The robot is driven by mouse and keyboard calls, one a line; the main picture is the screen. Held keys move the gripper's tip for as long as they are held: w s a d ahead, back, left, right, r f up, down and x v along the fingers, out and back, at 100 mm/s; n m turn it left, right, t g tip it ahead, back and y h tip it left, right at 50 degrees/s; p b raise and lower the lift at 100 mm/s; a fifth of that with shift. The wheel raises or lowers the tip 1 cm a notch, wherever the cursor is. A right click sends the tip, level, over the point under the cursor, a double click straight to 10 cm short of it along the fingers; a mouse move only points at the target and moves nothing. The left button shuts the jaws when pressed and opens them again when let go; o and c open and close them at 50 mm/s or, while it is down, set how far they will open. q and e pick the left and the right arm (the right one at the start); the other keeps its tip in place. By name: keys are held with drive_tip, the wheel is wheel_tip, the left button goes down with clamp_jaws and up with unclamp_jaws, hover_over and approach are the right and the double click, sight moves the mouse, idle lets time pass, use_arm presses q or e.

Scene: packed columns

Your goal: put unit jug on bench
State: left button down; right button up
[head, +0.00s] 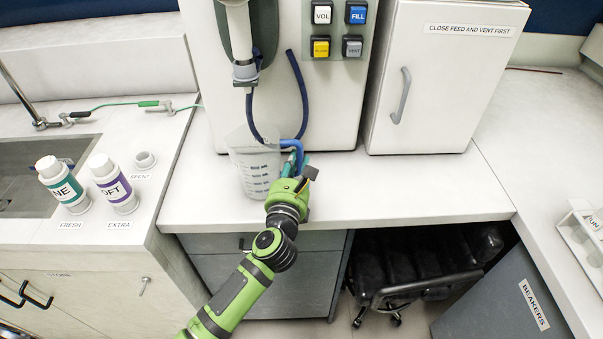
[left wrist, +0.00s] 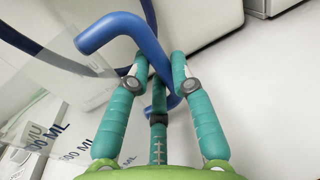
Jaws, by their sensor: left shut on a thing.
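The unit jug (head: 254,168) is a clear measuring jug with dark graduations and a blue handle (head: 292,144). It is upright at the front of the white unit, below its spout, over the bench (head: 400,190). I cannot tell whether its base touches the bench. My left gripper (head: 295,168) is at the jug's right side, shut on the handle. In the left wrist view its teal fingers (left wrist: 158,75) close around the blue handle (left wrist: 125,32); the clear jug wall with printed marks (left wrist: 50,135) shows at the left. My right gripper is in neither view.
The white unit (head: 340,110) with coloured buttons stands behind the jug, a blue hose (head: 302,90) hanging near it. A white cabinet (head: 430,90) stands to the right. Two bottles (head: 113,184) and a sink (head: 22,188) are left. The bench right of the jug is clear.

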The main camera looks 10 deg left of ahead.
use_arm(q)
drive_tip(key=shift+d+f, duration=0.15)
drive_tip(key=shift+f, duration=0.15)
drive_tip(key=shift+w+d+r, duration=0.1)
drive_tip(key=shift+a, duration=0.3)
drive_tip(key=c, duration=1.5)
unclamp_jaws()
drive_tip(key=shift+a, duration=0.1)
drive_tip(key=o, duration=0.4)
drive_tip(key=shift+d, duration=0.2)
drive_tip(key=shift+a, duration=0.1)
drive_tip(key=shift+s, duration=0.35)
drive_tip(key=shift+s+d+b, duration=0.15)
drive_tip(key=shift+s+b, duration=0.15)
drive_tip(key=shift+s, duration=1.6)
drive_tip(key=shift+s+d+b, duration=0.2)
drive_tip(key=shift+s+b, duration=0.1)
drive_tip(key=shift+s, duration=1.65)
drive_tip(key=shift+s+d+b, duration=0.15)
drive_tip(key=shift+s+b, duration=0.15)
drive_tip(key=shift+s, duration=1.6)
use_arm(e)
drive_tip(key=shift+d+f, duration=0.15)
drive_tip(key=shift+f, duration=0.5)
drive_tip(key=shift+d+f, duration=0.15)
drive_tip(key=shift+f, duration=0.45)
